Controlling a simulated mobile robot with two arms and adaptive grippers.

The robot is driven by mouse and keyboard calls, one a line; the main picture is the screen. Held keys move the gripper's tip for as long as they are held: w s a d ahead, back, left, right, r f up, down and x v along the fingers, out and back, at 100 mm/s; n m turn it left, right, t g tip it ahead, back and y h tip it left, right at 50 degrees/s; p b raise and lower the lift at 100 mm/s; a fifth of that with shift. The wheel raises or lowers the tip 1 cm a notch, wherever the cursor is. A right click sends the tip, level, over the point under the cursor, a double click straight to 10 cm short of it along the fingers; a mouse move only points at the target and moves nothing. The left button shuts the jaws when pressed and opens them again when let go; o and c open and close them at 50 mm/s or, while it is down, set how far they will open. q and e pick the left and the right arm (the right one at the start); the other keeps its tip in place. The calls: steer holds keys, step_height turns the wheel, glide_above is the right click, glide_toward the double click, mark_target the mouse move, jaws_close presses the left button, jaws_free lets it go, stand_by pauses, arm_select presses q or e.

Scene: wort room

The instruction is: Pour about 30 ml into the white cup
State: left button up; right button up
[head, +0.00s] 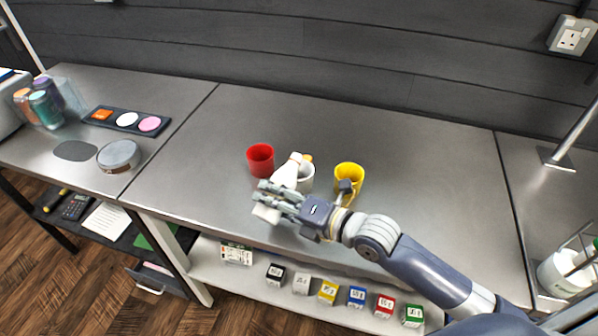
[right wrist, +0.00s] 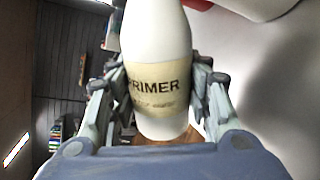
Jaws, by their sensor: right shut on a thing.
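My right gripper (head: 279,200) is shut on a white bottle (head: 286,174), held tilted above the table with its narrow end up and toward the back. In the right wrist view the bottle (right wrist: 160,40) sits between both fingers, and its cream label reads "PRIMER". The white cup (head: 307,180) stands upright just right of and behind the bottle, which partly hides it. Whether the bottle's mouth is over the cup or beside it, I cannot tell. No stream of liquid shows, and the cup's inside is mostly hidden. My left gripper is not in view.
A red cup (head: 260,160) stands left of the white cup, a yellow cup (head: 349,178) right of it, partly behind my gripper. A small orange-yellow thing (head: 307,158) shows by the white cup's rim. A grey round container (head: 118,157) is farther left.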

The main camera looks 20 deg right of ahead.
steer(key=shift+w, duration=0.1)
steer(key=shift+w+d+f+n+b, duration=0.15)
steer(key=shift+f+n+b, duration=0.15)
steer(key=shift+f, duration=0.05)
steer(key=shift+r, duration=0.1)
stand_by(1.7)
